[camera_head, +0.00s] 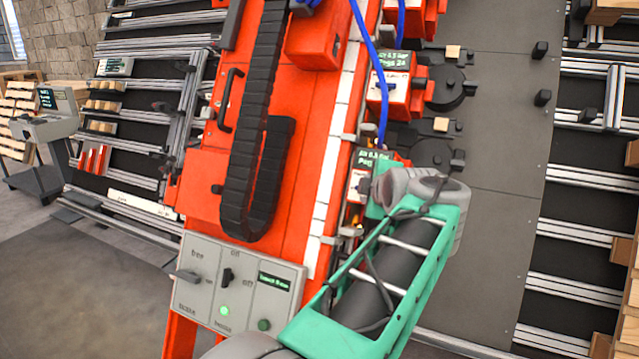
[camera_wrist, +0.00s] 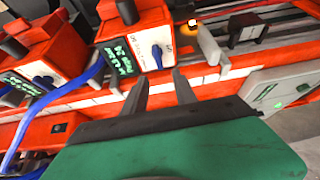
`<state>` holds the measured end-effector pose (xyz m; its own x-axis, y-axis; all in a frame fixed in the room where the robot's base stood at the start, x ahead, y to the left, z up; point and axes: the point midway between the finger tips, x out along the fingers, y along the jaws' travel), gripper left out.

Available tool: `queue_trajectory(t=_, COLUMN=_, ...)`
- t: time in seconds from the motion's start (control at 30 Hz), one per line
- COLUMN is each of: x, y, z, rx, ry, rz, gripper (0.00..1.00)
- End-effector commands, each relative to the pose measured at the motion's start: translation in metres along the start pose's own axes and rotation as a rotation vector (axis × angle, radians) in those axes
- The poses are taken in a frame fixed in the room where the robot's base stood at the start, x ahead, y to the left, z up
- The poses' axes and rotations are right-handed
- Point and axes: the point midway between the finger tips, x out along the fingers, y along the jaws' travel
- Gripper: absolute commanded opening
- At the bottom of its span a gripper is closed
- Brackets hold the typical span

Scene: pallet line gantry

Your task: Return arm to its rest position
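My arm (camera_head: 390,265), with a green frame and grey joints, reaches up from the bottom of the head view over the right side of the orange gantry machine (camera_head: 285,150). Its wrist end is at an orange valve box (camera_head: 362,180) with a green label, partly hidden behind the arm. My gripper (camera_wrist: 160,78) shows in the wrist view with its two dark fingers apart and nothing between them. Beyond the fingers is an orange box (camera_wrist: 135,42) with a white dial plate and green display. I cannot tell whether the fingers touch it.
A grey control panel (camera_head: 238,285) with levers and a lit green lamp stands left of my arm. Blue hoses (camera_head: 376,60) run along the machine near the wrist. A black cable chain (camera_head: 258,130) hangs on the machine. Open floor (camera_head: 80,290) lies at the lower left.

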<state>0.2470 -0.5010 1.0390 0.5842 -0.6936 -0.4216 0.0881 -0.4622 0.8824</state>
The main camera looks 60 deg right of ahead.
Motion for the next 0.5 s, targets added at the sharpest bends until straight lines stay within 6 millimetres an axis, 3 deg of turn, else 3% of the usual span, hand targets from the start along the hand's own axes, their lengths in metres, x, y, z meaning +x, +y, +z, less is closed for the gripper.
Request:
queue_trajectory(t=0.07, x=0.001, y=0.0, z=-0.004, rx=0.005, ry=0.005, rz=-0.005, gripper=0.34)
queue_trajectory(t=0.17, x=0.004, y=-0.005, z=-0.037, rx=0.044, ry=0.04, rz=-0.048, gripper=0.34)
queue_trajectory(t=0.27, x=0.004, y=-0.024, z=-0.105, rx=0.138, ry=0.097, rz=-0.158, gripper=0.34)
queue_trajectory(t=0.3, x=0.001, y=-0.038, z=-0.138, rx=0.184, ry=0.118, rz=-0.217, gripper=0.34)
queue_trajectory(t=0.37, x=-0.01, y=-0.061, z=-0.185, rx=0.255, ry=0.137, rz=-0.314, gripper=0.34)
queue_trajectory(t=0.4, x=-0.021, y=-0.078, z=-0.215, rx=0.297, ry=0.142, rz=-0.38, gripper=0.34)
queue_trajectory(t=0.5, x=-0.058, y=-0.126, z=-0.278, rx=0.388, ry=0.124, rz=-0.547, gripper=0.34)
